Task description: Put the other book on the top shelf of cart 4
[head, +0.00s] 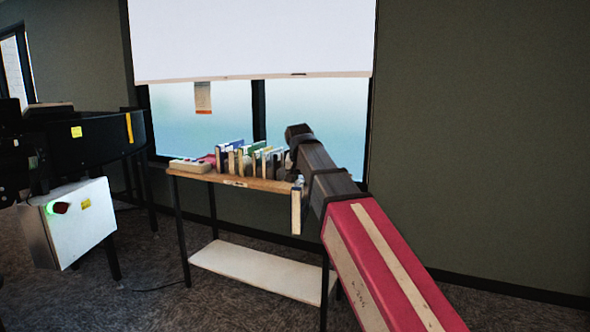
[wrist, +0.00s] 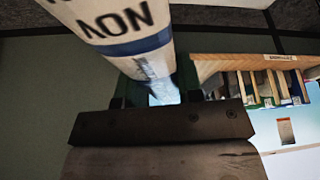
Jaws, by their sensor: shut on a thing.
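My gripper (wrist: 157,92) is shut on a book (wrist: 110,18) in the wrist view. The book has a white spine with large dark letters and a blue band. In the head view the held book (head: 296,212) hangs upright in front of the right end of a wooden-topped rack, and my arm mostly hides the gripper there. The rack's wooden top (head: 262,185) carries a row of standing books and a small label on its front edge. No readable cart number shows, so I cannot tell whether this is cart 4.
Several books (head: 236,160) stand on the wooden top, with some lying flat at its left end. A white lower shelf (head: 255,270) is bare. A dark machine (head: 90,150) and a white control box (head: 75,222) stand at left. A window is behind; carpet is clear in front.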

